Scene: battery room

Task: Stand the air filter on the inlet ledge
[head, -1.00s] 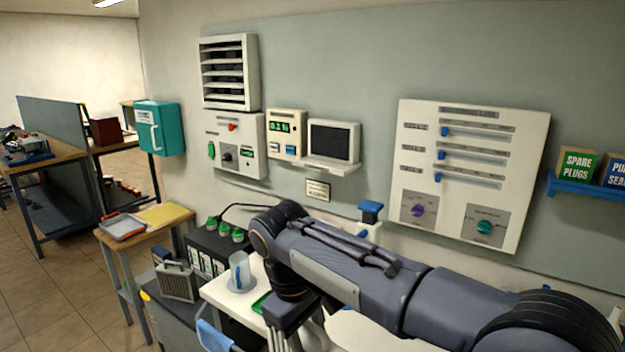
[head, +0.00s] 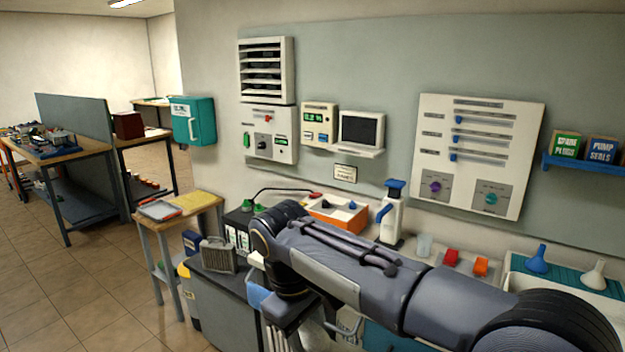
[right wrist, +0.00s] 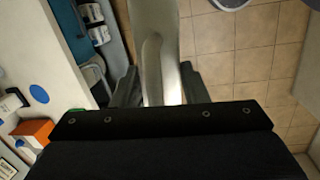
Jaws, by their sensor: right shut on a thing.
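A grey box with a ribbed face and a top handle (head: 218,256) stands upright on the dark cabinet left of my right arm; it looks like the air filter, but I cannot be sure. The pale louvred inlet (head: 267,70) is high on the wall. A ledge at its lower edge is hard to make out. My right gripper (right wrist: 158,88) is shut on a pale grey thing with a curved edge (right wrist: 160,50), which I cannot identify. In the head view the arm and frame edge hide most of it. My left gripper is not in view.
Below the louvre are a white control panel (head: 270,134) and a screen on a small shelf (head: 361,130). An orange box (head: 337,209) and a white pump bottle (head: 391,215) stand on the counter. A small table (head: 178,208) stands left. Open floor (head: 85,270) lies at left.

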